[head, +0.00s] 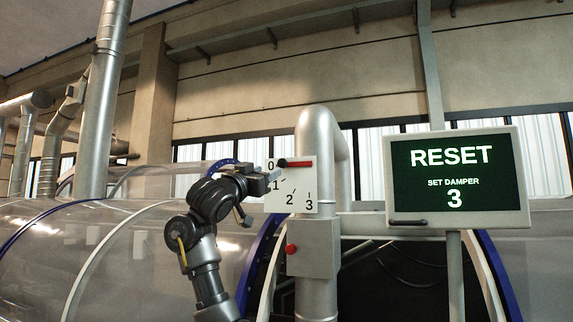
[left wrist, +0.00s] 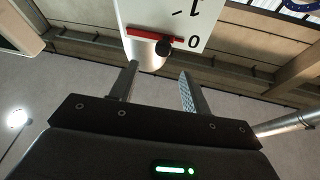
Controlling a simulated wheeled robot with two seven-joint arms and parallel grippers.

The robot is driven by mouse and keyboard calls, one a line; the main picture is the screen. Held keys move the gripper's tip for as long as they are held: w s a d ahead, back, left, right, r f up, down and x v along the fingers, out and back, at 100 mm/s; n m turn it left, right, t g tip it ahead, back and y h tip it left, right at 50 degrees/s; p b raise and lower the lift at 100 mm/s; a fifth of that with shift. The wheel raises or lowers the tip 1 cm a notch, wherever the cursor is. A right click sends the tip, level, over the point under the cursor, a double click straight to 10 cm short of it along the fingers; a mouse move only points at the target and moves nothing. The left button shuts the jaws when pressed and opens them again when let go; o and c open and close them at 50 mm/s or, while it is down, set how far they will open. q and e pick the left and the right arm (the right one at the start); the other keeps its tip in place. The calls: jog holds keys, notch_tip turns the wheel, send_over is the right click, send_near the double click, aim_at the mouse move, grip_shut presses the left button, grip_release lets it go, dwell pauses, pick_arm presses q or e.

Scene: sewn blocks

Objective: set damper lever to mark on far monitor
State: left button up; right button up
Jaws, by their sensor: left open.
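The monitor (head: 455,180) at the right in the head view reads "RESET", "SET DAMPER" and "3". The damper lever (head: 298,163) is a red bar with a dark round pivot on a white dial plate (head: 301,185) marked 0, 1, 2, 3. In the left wrist view the red lever (left wrist: 148,36) is beyond the fingertips. My left gripper (head: 270,180) is beside the plate's left edge; in the left wrist view its fingers (left wrist: 159,78) are apart with nothing between them. My right gripper is not in view.
A grey box with a red button (head: 291,249) is fixed to the upright pipe below the dial. The metal pipe (head: 318,130) rises behind the plate. Large clear tubes with blue rings (head: 262,262) stand behind my left arm. A post carries the monitor.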

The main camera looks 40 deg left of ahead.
aim_at(281, 164)
pick_arm(q)
jog(key=p+x, duration=0.4)
jog(key=x, duration=0.1)
jog(key=p+x, duration=0.4)
jog(key=shift+w+a+r, duration=0.2)
jog(key=shift+a+r, duration=0.1)
jog(key=shift+r, duration=0.05)
jog(key=shift+w+p, duration=0.3)
jog(key=shift+a, duration=0.1)
jog(key=shift+w, duration=0.1)
jog(key=shift+a, duration=0.1)
jog(key=c, duration=0.9)
grip_shut()
jog(key=shift+f, duration=0.15)
